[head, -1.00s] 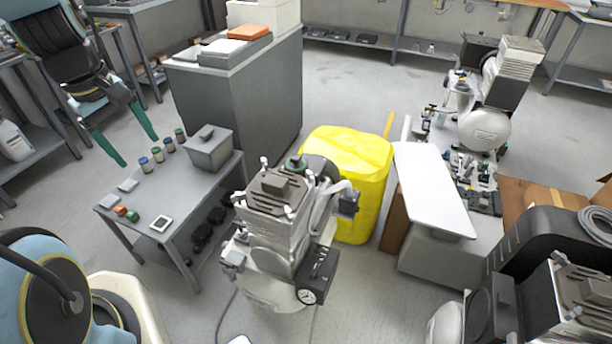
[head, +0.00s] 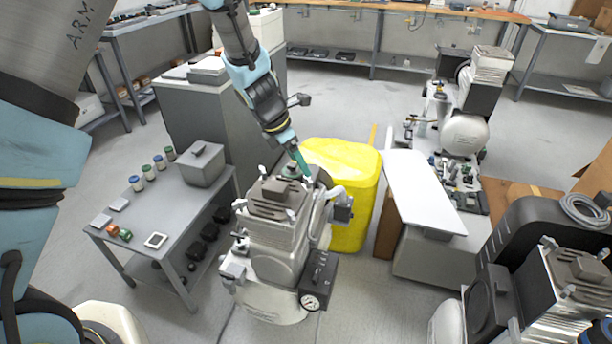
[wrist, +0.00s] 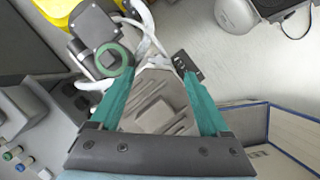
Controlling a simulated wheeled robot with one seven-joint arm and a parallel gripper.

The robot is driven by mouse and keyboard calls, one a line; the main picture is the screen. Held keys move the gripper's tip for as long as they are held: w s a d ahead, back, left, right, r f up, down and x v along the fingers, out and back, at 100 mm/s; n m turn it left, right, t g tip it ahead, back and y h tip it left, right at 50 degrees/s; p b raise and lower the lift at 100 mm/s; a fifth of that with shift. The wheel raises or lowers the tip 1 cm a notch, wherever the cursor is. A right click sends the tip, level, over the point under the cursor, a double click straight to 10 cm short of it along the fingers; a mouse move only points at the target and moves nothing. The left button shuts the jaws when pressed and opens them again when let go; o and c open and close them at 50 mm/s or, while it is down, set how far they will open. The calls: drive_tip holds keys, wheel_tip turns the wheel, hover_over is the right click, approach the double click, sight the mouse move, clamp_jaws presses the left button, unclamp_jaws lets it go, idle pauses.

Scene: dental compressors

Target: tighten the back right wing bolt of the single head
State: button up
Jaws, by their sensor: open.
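The single head (head: 272,197) is the grey ribbed top of the compressor in the middle of the head view. Small wing bolts stand at its corners, with a front right one (head: 291,214) and a back left one (head: 264,167) showing. The back right wing bolt is hard to pick out beside my green fingertips. My gripper (head: 305,172) reaches down from behind to the back right corner of the head. In the wrist view my gripper (wrist: 158,74) is open, its two green fingers apart above the ribbed head (wrist: 158,105), with nothing clearly held between them.
A black motor part with a green ring (wrist: 113,60) and pale hoses (wrist: 150,35) lie close to the fingers. A yellow bin (head: 345,170) stands just behind the compressor. A grey side table (head: 180,215) is at left, a white-topped stand (head: 420,185) at right.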

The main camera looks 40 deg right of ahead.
sight(308, 181)
drive_tip(key=x, duration=0.6)
drive_tip(key=shift+d+f, duration=0.1)
drive_tip(key=shift+f, duration=0.2)
clamp_jaws()
idle(0.4)
